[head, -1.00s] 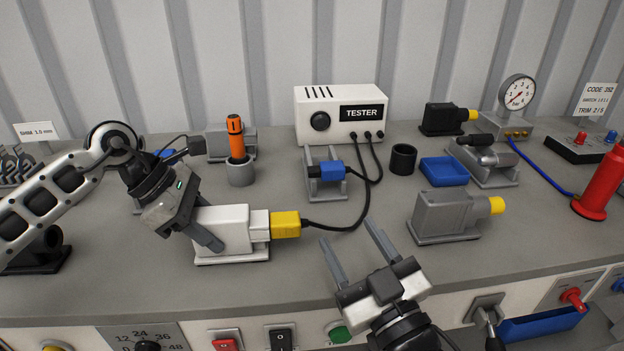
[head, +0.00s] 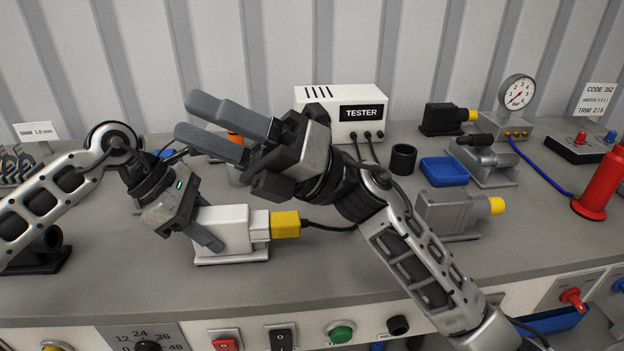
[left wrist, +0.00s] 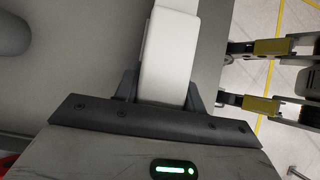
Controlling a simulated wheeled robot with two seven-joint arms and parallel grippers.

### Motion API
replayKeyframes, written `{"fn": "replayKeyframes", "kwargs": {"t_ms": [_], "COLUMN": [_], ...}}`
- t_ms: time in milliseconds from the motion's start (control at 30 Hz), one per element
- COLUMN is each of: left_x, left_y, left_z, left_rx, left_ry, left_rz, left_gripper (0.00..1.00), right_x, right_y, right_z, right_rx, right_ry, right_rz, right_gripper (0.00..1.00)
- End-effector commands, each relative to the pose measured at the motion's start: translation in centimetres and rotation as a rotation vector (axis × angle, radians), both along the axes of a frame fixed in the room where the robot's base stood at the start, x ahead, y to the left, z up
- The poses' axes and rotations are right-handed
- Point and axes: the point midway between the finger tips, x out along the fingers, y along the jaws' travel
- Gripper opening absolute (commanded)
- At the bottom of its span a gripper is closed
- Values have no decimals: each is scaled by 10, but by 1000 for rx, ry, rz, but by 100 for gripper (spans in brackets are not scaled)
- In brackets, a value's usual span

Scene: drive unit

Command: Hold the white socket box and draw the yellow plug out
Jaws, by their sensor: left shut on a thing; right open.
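The white socket box (head: 233,222) stands on the bench on a grey base. My left gripper (head: 213,230) is shut on its left part; the left wrist view also shows the white box (left wrist: 168,62) between the fingers. The yellow plug (head: 286,225) sits at the box's right end, against its white socket. Its black cable runs right and passes behind my right arm. My right gripper (head: 190,118) is open and empty, raised above the bench behind the box, with its fingers pointing left, apart from the plug.
The tester (head: 320,118) stands at the back, partly covered by my right gripper. My right arm hides the blue plug's place and most of an orange-handled tool (head: 235,134). Right are a black cup (head: 403,159), a blue tray (head: 444,171) and a grey box with yellow end (head: 448,212).

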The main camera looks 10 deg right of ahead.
Motion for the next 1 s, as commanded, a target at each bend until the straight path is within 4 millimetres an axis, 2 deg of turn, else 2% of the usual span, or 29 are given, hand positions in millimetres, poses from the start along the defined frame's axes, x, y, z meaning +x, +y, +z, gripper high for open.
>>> {"fn": "replayKeyframes", "kwargs": {"t_ms": [33,67,167,200,300,433,533,667,767,1000], "left_x": [-1,-1,-1,-1,-1,-1,-1,-1,-1,-1], "left_y": [0,0,0,0,0,0,0,0,0,0], "left_z": [-2,-2,-2,-2,-2,-2,-2,-2,-2,-2], "left_rx": [3,3,3,3,3,3,2,2,2,2], "left_ry": [2,2,2,2,2,3,3,3,3,3], "left_rz": [-2,-2,-2,-2,-2,-1,-1,-1,-1,-1], "left_gripper": [14,14,14,14,14,14,14,14,14,14], "right_x": [-2,-3,9,19,48,77,91,98,100,99], "right_y": [12,16,16,9,-23,-66,-91,-107,-107,-87], "right_z": [-14,-26,-70,-88,-120,-137,-139,-141,-149,-189], "right_rx": [-148,-238,-558,-690,-997,-1280,-1415,-1501,-1520,-1515], "right_ry": [-173,-268,-561,-661,-842,-947,-976,-987,-987,-986], "right_rz": [8,17,56,75,123,176,202,222,227,228], "right_gripper": [55,55,55,55,55,55,55,55,55,55]}}
